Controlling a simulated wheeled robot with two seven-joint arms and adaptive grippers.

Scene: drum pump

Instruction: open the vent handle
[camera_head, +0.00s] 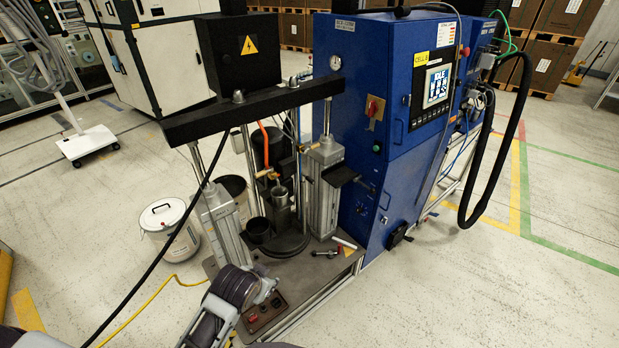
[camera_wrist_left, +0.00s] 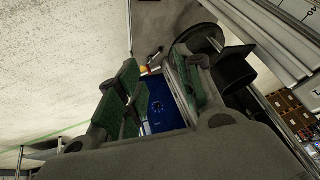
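The drum pump has a black crossbeam (camera_head: 255,108) on two upright columns above a round follower plate (camera_head: 283,243). A small brass fitting (camera_head: 268,173) sits at its middle beside an orange hose; I cannot tell for sure whether it is the vent handle. My left gripper (camera_head: 266,289) is low at the front of the base plate, apart from the fitting, with its dark wrist hiding part of it. In the left wrist view the green-padded fingers (camera_wrist_left: 160,88) are apart with nothing held between them. My right gripper is not in view.
A blue control cabinet (camera_head: 385,110) stands right of the pump. A small tool with a red end (camera_head: 326,253) and a white cylinder (camera_head: 344,243) lie on the base plate. A control box (camera_head: 264,312) is at its front corner. White bucket (camera_head: 170,225) stands left; floor at right is clear.

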